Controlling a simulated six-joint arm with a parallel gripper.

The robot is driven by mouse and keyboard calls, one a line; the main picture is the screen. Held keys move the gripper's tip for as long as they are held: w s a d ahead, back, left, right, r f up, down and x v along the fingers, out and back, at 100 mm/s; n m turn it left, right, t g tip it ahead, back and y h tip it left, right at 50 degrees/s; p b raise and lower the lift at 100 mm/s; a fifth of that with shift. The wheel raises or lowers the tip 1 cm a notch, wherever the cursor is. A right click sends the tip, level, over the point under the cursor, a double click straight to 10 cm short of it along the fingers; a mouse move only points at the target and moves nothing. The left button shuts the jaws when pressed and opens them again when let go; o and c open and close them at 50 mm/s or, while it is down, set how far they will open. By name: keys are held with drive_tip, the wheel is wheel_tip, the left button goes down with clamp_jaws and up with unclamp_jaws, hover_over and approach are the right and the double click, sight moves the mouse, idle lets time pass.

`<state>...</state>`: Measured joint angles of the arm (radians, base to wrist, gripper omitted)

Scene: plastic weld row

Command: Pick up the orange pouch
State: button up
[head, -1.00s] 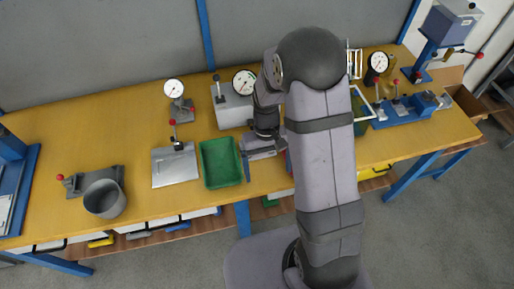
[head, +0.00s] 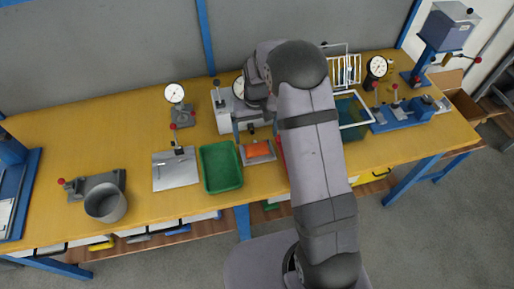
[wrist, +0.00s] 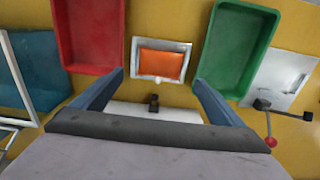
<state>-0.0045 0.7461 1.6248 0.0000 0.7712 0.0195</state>
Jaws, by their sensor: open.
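The orange pouch (head: 259,148) lies on a small pale plate (head: 257,159) on the yellow bench, just right of the green tray. In the wrist view the pouch (wrist: 161,64) is a flat orange rectangle inside the light rim of the plate (wrist: 137,62). My gripper (wrist: 158,82) is open and empty, its two blue fingers spread to either side below the pouch in the picture. It appears above the bench, apart from the pouch. In the head view my gripper (head: 255,130) is partly hidden by my arm.
A green tray (head: 221,187) stands left of the plate and a red tray (wrist: 90,68) on the other side. A grey dial device (head: 228,121) stands behind. A teal-lined frame (head: 352,113) is further right.

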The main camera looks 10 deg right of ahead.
sight(257, 145)
drive_tip(key=shift+s+f+p, duration=0.15)
drive_tip(key=shift+f+p, duration=1.25)
drive_tip(key=shift+f, duration=1.25)
drive_tip(key=c, duration=1.2)
drive_tip(key=shift+r, duration=0.15)
wheel_tip(257, 145, up, 10)
drive_tip(key=b, duration=0.3)
